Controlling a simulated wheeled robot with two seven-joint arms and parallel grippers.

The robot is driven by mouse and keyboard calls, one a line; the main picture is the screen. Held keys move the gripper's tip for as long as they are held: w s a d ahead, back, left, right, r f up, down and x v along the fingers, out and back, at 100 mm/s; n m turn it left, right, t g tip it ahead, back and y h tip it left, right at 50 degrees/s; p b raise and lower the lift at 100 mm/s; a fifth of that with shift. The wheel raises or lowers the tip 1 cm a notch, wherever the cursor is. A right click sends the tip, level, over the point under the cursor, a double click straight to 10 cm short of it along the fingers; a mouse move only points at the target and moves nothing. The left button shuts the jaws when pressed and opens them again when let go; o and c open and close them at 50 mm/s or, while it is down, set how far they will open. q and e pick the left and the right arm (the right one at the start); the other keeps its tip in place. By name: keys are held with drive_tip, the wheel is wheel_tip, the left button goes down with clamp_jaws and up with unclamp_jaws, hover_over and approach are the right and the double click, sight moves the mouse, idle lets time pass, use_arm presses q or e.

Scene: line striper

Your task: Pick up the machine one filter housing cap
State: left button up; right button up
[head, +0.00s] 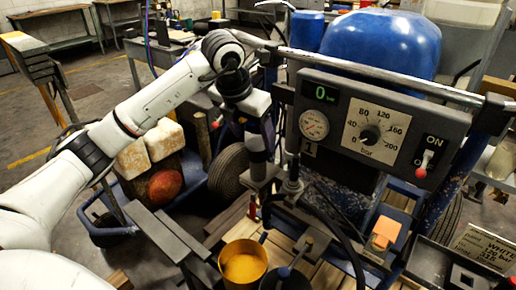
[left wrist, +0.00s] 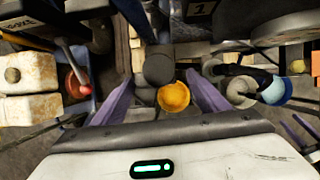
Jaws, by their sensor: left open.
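A dark grey round cap (left wrist: 160,65), which looks like the filter housing cap, shows from above in the left wrist view. It lies between and a little beyond the fingertips of my left gripper (left wrist: 159,84). The two purple fingers are apart, with nothing held between them. My right gripper does not show.
A yellow-filled cup (head: 243,262) stands close to the gripper and also shows in the left wrist view (left wrist: 173,97). An orange block (head: 385,232) and dark hoses crowd the right.

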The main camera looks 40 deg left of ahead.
sight(256, 146)
use_arm(q)
drive_tip(key=x, duration=0.5)
drive_tip(key=shift+w+f, duration=0.15)
drive_tip(key=shift+f, duration=0.3)
drive_tip(key=c, duration=1.2)
drive_tip(key=shift+r, duration=0.1)
wheel_tip(256, 146, up, 10)
drive_tip(key=shift+f, duration=0.1)
